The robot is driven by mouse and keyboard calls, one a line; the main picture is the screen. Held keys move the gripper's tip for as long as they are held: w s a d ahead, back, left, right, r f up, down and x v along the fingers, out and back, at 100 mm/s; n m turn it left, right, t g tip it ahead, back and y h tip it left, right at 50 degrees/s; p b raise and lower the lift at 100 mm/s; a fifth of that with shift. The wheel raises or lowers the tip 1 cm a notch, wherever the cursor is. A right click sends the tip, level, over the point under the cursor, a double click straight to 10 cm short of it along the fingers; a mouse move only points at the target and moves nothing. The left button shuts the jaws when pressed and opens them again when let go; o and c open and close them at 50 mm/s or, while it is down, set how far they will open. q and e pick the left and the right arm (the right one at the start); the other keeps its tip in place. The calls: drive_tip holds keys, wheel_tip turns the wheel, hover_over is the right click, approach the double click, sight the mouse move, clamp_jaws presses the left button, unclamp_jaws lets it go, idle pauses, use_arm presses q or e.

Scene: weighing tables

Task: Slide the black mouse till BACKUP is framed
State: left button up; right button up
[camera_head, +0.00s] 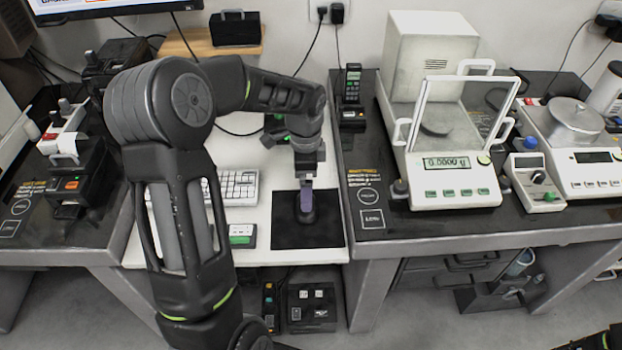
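The dark mouse (307,214) sits on the black mouse pad (325,236), on the white middle table. My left gripper (304,187) points down at the mouse from above and behind, and its tip meets the mouse's far end. Its fingers are too small and too overlapped to show whether they are apart or closed. The monitor (100,12) at the top left is cut off by the picture edge. Only its lower strip shows, with cropped lettering, so no BACKUP frame can be read. My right gripper is out of view; only a dark part of that arm shows at the bottom right.
A white keyboard (238,186) lies left of the pad, partly behind my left arm. A small green-and-white box (242,235) stands near the front edge. A glass-shielded balance (452,190) stands on the right table. A little bare pad surrounds the mouse.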

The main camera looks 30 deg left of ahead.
use_arm(q)
drive_tip(key=shift+f, duration=0.1)
drive_tip(key=shift+f, duration=3.85)
drive_tip(key=c, duration=1.2)
